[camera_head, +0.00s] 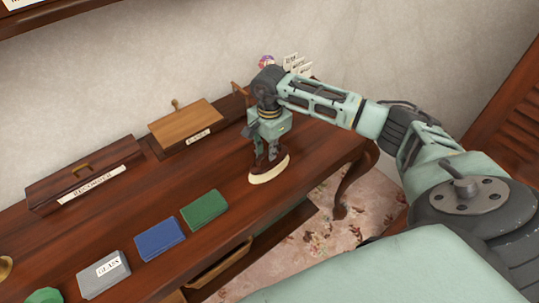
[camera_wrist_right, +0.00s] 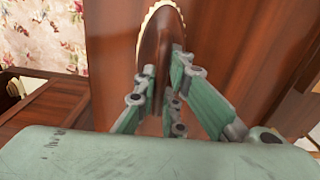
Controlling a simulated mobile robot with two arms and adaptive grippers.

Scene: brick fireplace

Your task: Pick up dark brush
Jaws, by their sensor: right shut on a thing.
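The dark brush (camera_head: 268,172) has a dark brown body and a pale cream bristle edge. It is at the table's front right part, below my right gripper (camera_head: 267,153). The gripper points down and its fingers are shut on the brush body. In the right wrist view the brush (camera_wrist_right: 163,32) shows between the two fingertips (camera_wrist_right: 163,66), its bristle rim curving at the top. Part of the body is hidden by the fingers. I cannot tell whether the brush touches the tabletop. My left gripper is not in view.
On the wooden table (camera_head: 205,170) lie a green item (camera_head: 204,209), a blue item (camera_head: 160,239) and a grey labelled box (camera_head: 103,274). A dark labelled box (camera_head: 85,172) and a lighter wooden box (camera_head: 186,125) stand toward the wall. Cards (camera_head: 297,65) stand behind my arm.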

